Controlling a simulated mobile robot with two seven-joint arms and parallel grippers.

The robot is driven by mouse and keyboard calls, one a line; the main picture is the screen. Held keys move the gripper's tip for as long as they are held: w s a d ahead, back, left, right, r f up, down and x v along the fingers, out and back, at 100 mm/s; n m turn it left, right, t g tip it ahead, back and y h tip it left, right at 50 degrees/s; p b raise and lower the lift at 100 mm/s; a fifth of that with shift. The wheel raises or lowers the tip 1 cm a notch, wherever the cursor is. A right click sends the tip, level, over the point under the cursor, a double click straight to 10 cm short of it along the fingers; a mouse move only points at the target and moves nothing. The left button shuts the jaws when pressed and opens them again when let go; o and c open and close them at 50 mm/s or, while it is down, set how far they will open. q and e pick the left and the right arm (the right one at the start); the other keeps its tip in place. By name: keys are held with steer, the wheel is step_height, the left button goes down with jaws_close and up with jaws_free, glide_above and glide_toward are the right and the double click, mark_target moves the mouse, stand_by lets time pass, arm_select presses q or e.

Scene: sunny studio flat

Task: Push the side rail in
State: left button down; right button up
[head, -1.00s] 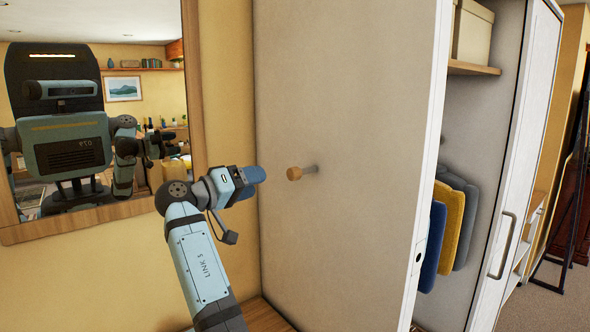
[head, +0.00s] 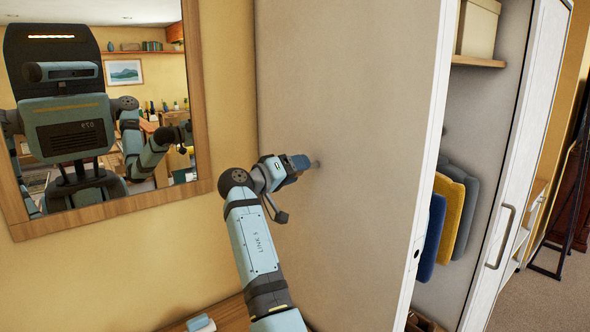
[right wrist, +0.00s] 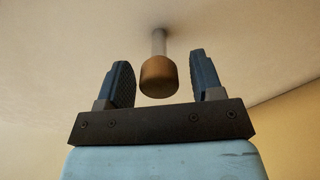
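The side rail is a short metal rod (head: 315,164) with a wooden end knob, sticking out of the wardrobe's outer side panel. In the right wrist view the brown knob (right wrist: 159,77) sits between the two blue fingers, with a gap on either side. My right gripper (head: 300,162) is open around the knob and hides it in the head view. The right wrist view shows the open fingers (right wrist: 164,82) pointing toward the panel. My left gripper is not in view.
The wardrobe side panel (head: 350,90) is a large flat surface. Its open front shows hanging clothes (head: 450,215) and a door with a handle (head: 500,237). A wood-framed mirror (head: 200,100) hangs on the wall at left, reflecting me. A wooden surface (head: 235,315) lies below.

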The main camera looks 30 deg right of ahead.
mark_target(317, 164)
jaws_close()
steer(key=d+b, duration=0.1)
steer(key=d, duration=0.3)
steer(key=shift+w, duration=0.1)
steer(key=shift+d, duration=0.35)
steer(key=shift+a+r, duration=0.15)
steer(key=shift+c, duration=1.6)
jaws_free()
steer(key=o, duration=0.3)
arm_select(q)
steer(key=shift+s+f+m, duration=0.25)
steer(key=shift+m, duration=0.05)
arm_select(e)
steer(key=shift+o, duration=0.2)
steer(key=shift+d, duration=0.25)
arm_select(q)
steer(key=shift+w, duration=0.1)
arm_select(e)
steer(key=shift+w, duration=0.1)
